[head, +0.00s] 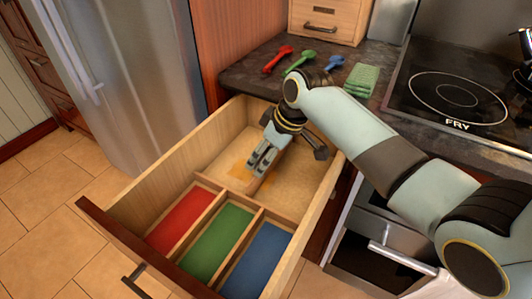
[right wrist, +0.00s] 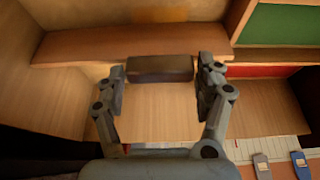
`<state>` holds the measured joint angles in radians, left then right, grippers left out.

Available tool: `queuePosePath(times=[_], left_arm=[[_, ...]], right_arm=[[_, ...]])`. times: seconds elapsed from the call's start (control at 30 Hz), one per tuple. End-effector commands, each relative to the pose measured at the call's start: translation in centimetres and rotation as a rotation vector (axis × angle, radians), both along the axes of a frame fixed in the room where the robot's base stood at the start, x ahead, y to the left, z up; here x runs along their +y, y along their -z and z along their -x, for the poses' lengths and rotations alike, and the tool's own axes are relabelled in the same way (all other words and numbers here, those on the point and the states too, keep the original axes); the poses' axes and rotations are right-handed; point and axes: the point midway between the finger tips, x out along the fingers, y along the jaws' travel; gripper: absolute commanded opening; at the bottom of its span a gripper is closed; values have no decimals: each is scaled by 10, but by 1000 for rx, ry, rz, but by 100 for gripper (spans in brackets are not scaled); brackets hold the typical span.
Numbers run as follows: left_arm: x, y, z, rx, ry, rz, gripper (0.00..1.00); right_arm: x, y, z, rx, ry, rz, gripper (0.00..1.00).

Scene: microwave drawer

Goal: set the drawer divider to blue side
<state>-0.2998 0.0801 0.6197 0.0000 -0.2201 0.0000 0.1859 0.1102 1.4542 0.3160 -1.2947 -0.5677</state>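The open wooden drawer (head: 150,178) has red (head: 180,218), green (head: 218,238) and blue (head: 258,262) floored sections at its front, parted by thin wooden walls. A wooden crosswise wall (head: 232,199) stands behind them; I cannot tell whether it is the divider. My right gripper (head: 260,165) reaches down into the drawer behind that wall. In the right wrist view its fingers (right wrist: 162,76) are apart, one on each side of a dark brown block (right wrist: 160,68), with narrow gaps showing. The block may be the divider's grip. My left gripper is out of view.
An orange patch (head: 236,170) marks the drawer's rear floor. Red (head: 277,60), green (head: 299,62) and blue (head: 318,63) utensils and a green cloth (head: 362,79) lie on the counter behind. The stove (head: 455,98) is at the right, the fridge (head: 140,85) at the left.

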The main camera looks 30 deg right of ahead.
Motion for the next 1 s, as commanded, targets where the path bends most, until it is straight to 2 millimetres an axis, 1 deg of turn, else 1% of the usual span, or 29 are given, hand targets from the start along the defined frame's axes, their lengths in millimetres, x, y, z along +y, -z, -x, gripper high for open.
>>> queuePosePath(times=[0.03, 0.07, 0.43, 0.47, 0.57, 0.67, 0.8, 0.9, 1.0], left_arm=[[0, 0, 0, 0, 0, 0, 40], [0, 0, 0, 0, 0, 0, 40], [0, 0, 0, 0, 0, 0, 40], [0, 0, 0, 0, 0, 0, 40], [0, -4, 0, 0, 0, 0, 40], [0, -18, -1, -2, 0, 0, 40], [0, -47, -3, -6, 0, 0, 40], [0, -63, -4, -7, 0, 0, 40], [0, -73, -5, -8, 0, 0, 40]], right_arm=[[0, 0, 0, 0, 0, 0, 62], [0, 0, 0, 0, 0, 0, 58], [0, 0, 0, 0, 0, 0, 9], [0, 0, 0, 0, 0, 0, 8], [-2, -1, 3, 2, 1, 1, 8], [-9, -4, 14, 3, 0, 2, 8], [-25, -7, 43, 7, 1, 4, 8], [-38, -6, 63, 6, 1, 3, 8], [-47, -4, 80, 6, 1, 2, 8]])
